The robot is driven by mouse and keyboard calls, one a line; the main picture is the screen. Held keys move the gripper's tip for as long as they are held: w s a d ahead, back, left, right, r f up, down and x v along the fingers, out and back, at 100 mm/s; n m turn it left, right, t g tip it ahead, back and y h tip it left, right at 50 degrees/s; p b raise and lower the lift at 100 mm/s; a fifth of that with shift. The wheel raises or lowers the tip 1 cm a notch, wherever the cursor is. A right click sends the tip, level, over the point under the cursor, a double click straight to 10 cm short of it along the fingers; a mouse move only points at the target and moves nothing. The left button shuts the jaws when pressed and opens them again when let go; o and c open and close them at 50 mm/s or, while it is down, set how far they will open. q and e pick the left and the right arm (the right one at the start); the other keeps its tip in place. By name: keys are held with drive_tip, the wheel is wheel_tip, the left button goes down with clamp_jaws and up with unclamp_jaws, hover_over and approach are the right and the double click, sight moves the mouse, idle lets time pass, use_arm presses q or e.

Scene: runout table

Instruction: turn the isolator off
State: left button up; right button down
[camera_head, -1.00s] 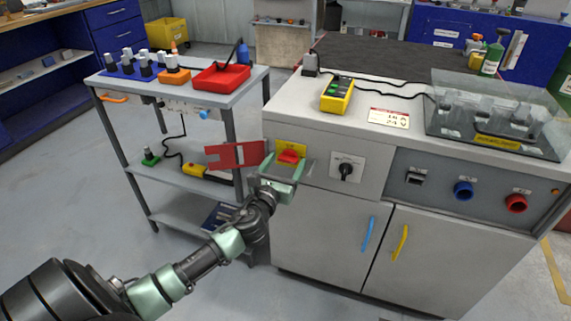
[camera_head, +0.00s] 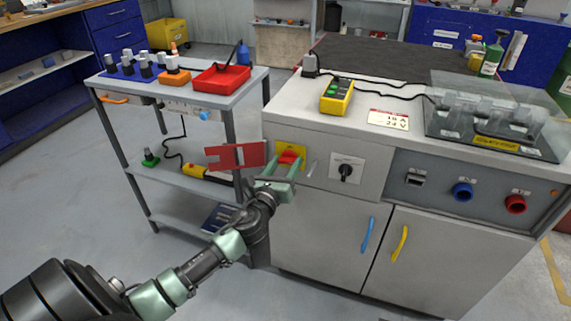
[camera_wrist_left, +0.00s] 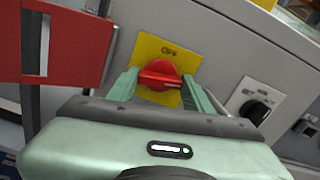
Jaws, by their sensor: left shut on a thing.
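The isolator has a red handle (camera_head: 289,157) on a yellow plate (camera_head: 290,147) at the left end of the cabinet front. In the left wrist view the red handle (camera_wrist_left: 160,75) sits between my two green fingers, below the word OFF on the yellow plate (camera_wrist_left: 185,58). My left gripper (camera_head: 284,165) is shut on the handle, one finger on each side of it. The handle's exact position against its markings is hard to tell, as the fingers and palm cover part of the plate. My right gripper is not in view.
A red slotted plate (camera_head: 236,156) stands out just left of the isolator, close to my gripper. A black rotary knob (camera_head: 346,172) is to its right on the grey cabinet (camera_head: 330,215). A trolley with a red tray (camera_head: 221,78) stands at the left.

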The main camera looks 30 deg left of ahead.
use_arm(q)
drive_tip(key=n, duration=0.2)
drive_tip(key=shift+n, duration=0.4)
drive_tip(key=n, duration=0.5)
drive_tip(key=shift+p, duration=0.4)
drive_tip(key=shift+n, duration=1.1)
drive_tip(key=n+p, duration=0.1)
drive_tip(key=n, duration=0.2)
drive_tip(key=shift+n, duration=0.9)
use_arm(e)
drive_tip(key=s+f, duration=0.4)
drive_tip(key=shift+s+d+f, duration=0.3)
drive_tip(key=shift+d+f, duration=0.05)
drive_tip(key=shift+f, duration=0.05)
use_arm(q)
drive_tip(key=shift+f+n, duration=0.1)
drive_tip(key=shift+n, duration=0.2)
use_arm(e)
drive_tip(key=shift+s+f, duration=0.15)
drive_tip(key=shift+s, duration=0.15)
